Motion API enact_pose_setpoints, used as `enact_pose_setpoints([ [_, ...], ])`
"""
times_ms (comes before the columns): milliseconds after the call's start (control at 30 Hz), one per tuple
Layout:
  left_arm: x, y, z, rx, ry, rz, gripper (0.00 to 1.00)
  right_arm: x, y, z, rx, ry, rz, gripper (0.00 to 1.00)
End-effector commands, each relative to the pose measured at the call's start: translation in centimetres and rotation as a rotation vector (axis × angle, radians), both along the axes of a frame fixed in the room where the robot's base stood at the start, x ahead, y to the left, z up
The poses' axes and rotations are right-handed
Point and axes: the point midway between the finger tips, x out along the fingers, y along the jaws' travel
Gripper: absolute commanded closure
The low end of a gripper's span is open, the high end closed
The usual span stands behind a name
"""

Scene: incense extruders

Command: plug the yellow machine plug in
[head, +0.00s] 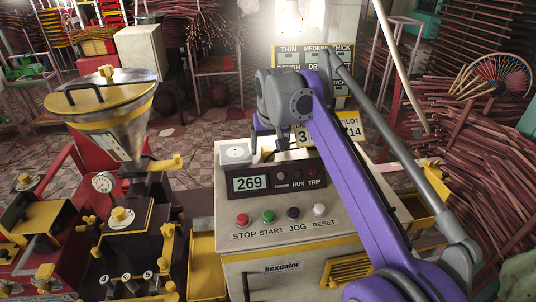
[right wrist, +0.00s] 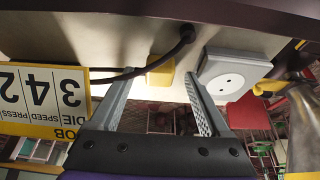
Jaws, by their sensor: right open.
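The yellow plug (right wrist: 160,72) lies on top of the cabinet in the right wrist view, with a dark cable (right wrist: 186,38) curving from it. The white socket (right wrist: 235,72) with two holes is beside it, apart from the plug; it also shows in the head view (head: 235,152). My right gripper (right wrist: 160,76) is open, its fingertips on either side of the plug in the picture; I cannot tell whether they touch it. In the head view the right gripper (head: 276,152) is over the cabinet's back edge, right of the socket, and the plug cannot be made out. My left gripper is not in view.
The control cabinet (head: 235,222) has a display reading 269 and a row of buttons. A yellow-edged job card (right wrist: 42,100) stands close by the gripper. The hopper machine (head: 115,120) is at left. Bundles of sticks (head: 465,160) fill the right side.

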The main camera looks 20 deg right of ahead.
Motion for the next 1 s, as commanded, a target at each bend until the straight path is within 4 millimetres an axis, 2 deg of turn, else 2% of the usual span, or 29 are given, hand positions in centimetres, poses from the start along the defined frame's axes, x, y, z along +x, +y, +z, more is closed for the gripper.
enact_pose_setpoints([
  [100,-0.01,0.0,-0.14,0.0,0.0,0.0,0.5,0.25,-0.09,-0.71,0.0,0.0,0.0,0.2],
  [433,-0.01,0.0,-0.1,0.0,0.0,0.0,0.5,0.26,-0.09,-0.7,0.0,0.0,0.0,0.2],
  [867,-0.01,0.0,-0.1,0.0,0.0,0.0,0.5,0.26,-0.09,-0.69,0.0,0.0,0.0,0.97],
  [1000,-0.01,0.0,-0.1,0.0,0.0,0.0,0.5,0.26,-0.09,-0.68,0.0,0.0,0.0,1.0],
])
